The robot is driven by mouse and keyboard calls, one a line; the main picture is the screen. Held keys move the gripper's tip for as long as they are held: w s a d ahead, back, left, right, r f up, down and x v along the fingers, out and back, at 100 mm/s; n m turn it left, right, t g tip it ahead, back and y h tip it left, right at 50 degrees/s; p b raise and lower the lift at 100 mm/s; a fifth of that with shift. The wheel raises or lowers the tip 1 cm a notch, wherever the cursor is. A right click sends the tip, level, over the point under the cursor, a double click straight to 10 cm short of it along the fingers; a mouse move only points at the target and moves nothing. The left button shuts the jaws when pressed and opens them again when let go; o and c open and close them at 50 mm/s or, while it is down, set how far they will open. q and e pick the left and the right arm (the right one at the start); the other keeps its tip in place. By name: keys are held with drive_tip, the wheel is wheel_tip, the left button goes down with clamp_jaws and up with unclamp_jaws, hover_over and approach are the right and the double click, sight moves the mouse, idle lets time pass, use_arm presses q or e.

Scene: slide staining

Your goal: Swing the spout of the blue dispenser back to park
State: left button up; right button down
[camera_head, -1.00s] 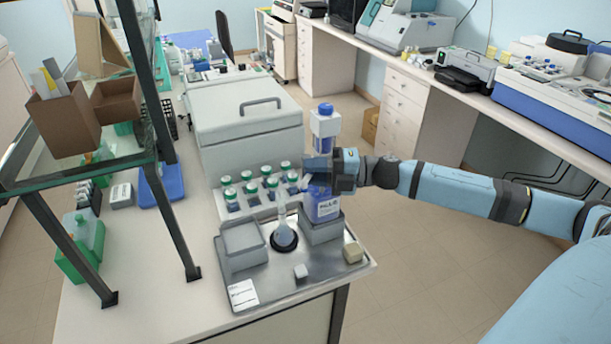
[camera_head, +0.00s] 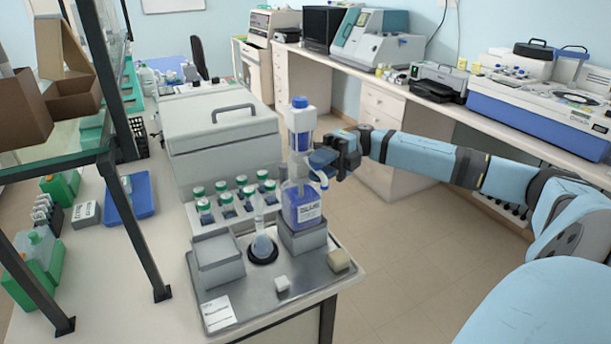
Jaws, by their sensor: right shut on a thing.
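The blue dispenser (camera_head: 301,207) is a clear bottle of blue liquid with a white label, a white pump head and a blue cap. It stands upright in a grey holder on the steel tray. Its thin white spout (camera_head: 323,180) curves down on the right side of the bottle, away from the flask. My right gripper (camera_head: 321,160) is shut on the spout beside the pump head; its fingertips partly hide where it grips. A glass flask (camera_head: 262,244) stands on a black ring left of the dispenser. My left gripper is not in view.
The steel tray (camera_head: 250,293) also bears a grey box (camera_head: 217,260), a small white block (camera_head: 282,284) and a tan block (camera_head: 340,260). Several green-capped bottles (camera_head: 223,201) stand behind it. A large lidded machine (camera_head: 219,140) is at the back. Open floor lies right.

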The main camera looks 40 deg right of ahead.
drive_tip(key=shift+d+n+g, duration=0.2)
drive_tip(key=shift+n+g, duration=0.1)
drive_tip(key=shift+g, duration=0.2)
drive_tip(key=c, duration=0.9)
unclamp_jaws()
drive_tip(key=w+d+b, duration=0.1)
drive_tip(key=d+b, duration=0.1)
drive_tip(key=d, duration=1.1)
drive_tip(key=shift+w+d, duration=0.25)
drive_tip(key=shift+d, duration=0.15)
